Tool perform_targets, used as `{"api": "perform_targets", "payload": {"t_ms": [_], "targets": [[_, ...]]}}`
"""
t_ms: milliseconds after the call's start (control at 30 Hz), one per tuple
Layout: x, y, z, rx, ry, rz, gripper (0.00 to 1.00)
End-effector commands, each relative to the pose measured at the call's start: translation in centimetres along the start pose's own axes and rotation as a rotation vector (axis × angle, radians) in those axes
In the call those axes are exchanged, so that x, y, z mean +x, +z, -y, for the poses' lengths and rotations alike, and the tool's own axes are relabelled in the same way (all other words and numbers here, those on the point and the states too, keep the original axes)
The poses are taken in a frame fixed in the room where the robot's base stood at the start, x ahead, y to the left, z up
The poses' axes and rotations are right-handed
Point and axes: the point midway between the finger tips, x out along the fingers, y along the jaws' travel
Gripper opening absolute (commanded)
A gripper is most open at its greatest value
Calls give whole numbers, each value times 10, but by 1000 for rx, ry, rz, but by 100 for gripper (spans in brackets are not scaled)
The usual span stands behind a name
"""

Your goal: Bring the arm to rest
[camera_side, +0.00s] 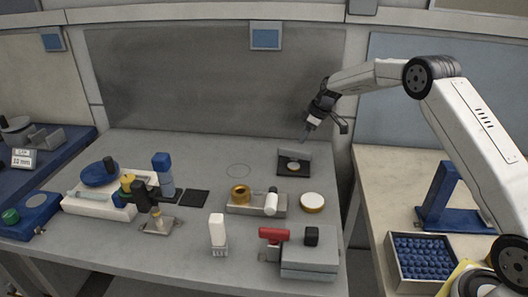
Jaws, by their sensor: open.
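My gripper (309,129) is at the end of my white arm, which reaches in from the right. It is in the air over the back right part of the grey table (220,150). It points down and to the left, and its jaws are open with nothing seen between them. Below it stands a dark bracket (298,155) with a small pale round piece (293,166) at its foot. I see a gap between the gripper and the bracket, but the exact height is hard to tell.
A plate with a brass ring (240,194) and a white cylinder (271,202) lies mid-table. A round gold-rimmed disc (312,202) is beside it. A grey box (309,261) with a red-handled part (273,236) stands in front. A white rack (98,207) is left. The back-left table is clear.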

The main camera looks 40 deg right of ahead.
Motion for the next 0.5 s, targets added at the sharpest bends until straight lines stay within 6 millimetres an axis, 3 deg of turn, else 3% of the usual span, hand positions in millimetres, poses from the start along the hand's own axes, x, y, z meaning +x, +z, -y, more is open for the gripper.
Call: {"api": "perform_targets", "payload": {"t_ms": [267,500], "targets": [[-3,0,10,22,4,12,62],[-14,4,45,99,21,51,62]]}}
